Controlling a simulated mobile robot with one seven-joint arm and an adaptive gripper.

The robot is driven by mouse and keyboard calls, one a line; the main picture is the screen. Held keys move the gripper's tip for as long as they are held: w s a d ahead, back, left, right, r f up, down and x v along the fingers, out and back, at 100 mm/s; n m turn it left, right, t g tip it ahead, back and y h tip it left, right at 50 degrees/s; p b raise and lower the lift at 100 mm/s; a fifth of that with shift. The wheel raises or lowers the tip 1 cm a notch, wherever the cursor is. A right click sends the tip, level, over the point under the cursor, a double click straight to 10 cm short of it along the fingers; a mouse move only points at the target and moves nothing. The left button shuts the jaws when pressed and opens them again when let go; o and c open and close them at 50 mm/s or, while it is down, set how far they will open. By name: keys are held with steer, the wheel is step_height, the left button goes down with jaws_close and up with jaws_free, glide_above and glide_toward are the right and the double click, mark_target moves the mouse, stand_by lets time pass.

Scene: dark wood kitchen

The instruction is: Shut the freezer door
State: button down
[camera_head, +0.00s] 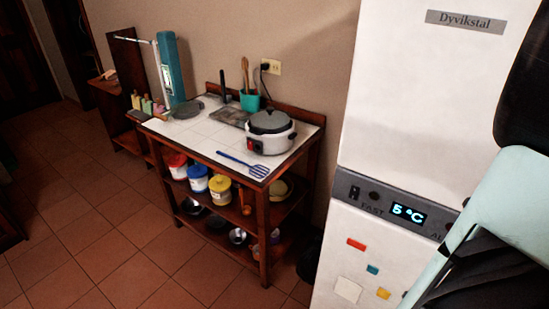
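A tall white fridge-freezer (420,100) fills the right side of the view. It carries a "Dyvikstal" label at the top and a dark control band with a display reading 5 °C (409,213). Below the band is a white lower front (365,270) with several coloured magnets. I cannot tell from this view which section is the freezer or whether its door stands open. My arm, pale blue and black, covers the right edge and hides part of the fridge. My gripper cannot be made out.
A wooden cart (290,160) with a tiled top stands left of the fridge. It holds a white cooker (270,133), a blue slotted spatula (243,164) and lidded jars on its shelf. A smaller shelf stands behind it. The tiled floor (90,230) at left is clear.

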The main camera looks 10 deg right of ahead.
steer(key=shift+w+d+r, duration=0.2)
steer(key=shift+d+r, duration=0.1)
steer(key=shift+d, duration=0.05)
steer(key=shift+w+r, duration=0.1)
stand_by(0.4)
